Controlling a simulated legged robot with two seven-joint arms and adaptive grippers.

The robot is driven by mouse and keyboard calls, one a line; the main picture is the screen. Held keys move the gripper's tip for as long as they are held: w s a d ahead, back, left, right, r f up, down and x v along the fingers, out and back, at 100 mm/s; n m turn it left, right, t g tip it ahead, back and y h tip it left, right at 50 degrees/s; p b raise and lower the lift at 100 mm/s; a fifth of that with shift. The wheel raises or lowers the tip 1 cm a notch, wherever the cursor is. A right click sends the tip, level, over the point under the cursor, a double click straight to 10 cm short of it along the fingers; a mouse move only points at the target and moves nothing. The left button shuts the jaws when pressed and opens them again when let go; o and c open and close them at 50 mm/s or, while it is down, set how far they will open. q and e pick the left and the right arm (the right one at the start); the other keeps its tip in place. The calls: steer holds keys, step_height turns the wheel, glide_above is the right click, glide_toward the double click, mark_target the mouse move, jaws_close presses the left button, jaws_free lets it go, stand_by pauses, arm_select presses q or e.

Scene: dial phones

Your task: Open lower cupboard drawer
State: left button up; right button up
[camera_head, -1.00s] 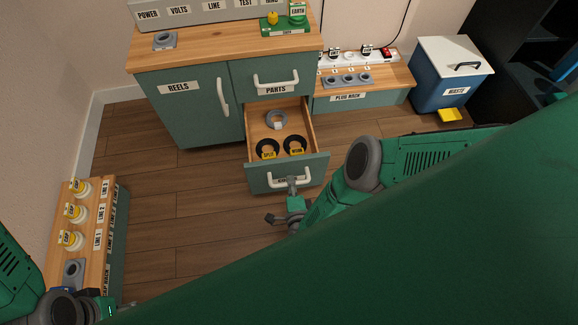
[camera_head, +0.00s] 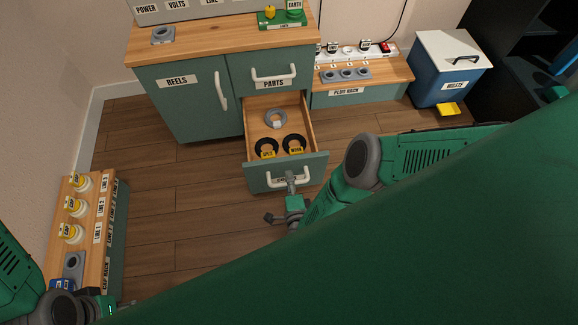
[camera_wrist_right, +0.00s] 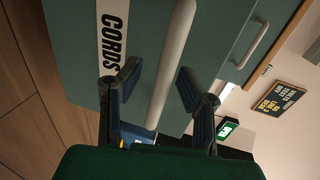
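The lower cupboard drawer (camera_head: 258,181) stands pulled out under the PARTS drawer (camera_head: 277,72) in the head view. Its white handle (camera_head: 308,177) also shows in the right wrist view (camera_wrist_right: 172,62), beside a CORDS label. Inside lie a grey ring (camera_head: 275,118) and two black coils with yellow tags (camera_head: 294,145). My right gripper (camera_head: 290,182) is at the drawer front. In the wrist view its dark fingers are apart on either side of the handle, with gaps showing; contact is not clear.
The cupboard's REELS door (camera_head: 178,110) is closed. A rack with yellow-tagged caps (camera_head: 112,215) stands at left. The plug rack (camera_head: 347,92) and a blue waste bin (camera_head: 442,85) are at right. Wooden floor (camera_head: 190,220) is free before the drawer.

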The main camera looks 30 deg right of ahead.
steer(key=shift+r, duration=0.15)
steer(key=shift+r, duration=0.25)
steer(key=o, duration=1)
steer(key=r, duration=0.7)
steer(key=shift+w+r, duration=0.15)
steer(key=shift+w, duration=0.1)
step_height(320, 180, up, 2)
steer(key=shift+r, duration=0.1)
steer(key=c, duration=1)
steer(key=shift+s, duration=0.2)
